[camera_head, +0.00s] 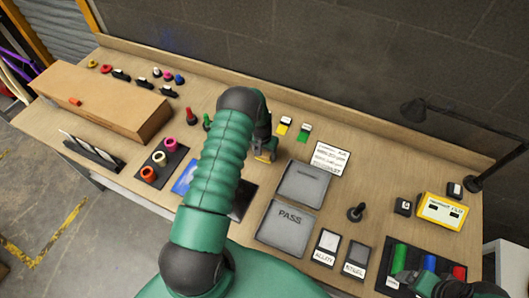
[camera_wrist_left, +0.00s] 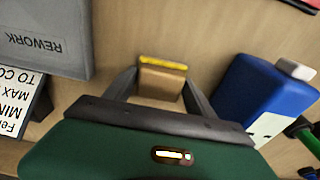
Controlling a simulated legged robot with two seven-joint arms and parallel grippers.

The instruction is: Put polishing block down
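The polishing block is a small tan block (camera_wrist_left: 161,84) with a yellow far edge, seen between the fingers in the left wrist view. My left gripper (camera_head: 265,145) has its fingers against both sides of it. In the head view the yellow-edged block (camera_head: 265,157) shows below the gripper, partly hidden by it. I cannot tell whether it touches the bench. My right gripper (camera_head: 425,284) is at the lower right edge, mostly cut off, beside a black tray; its fingers are unclear.
A grey REWORK tray (camera_head: 303,183) and a PASS tray (camera_head: 288,230) lie right of the left gripper. A blue object (camera_wrist_left: 262,98) stands close right of the fingers in the wrist view. A lamp (camera_head: 414,109) and a yellow meter (camera_head: 442,210) are at the right.

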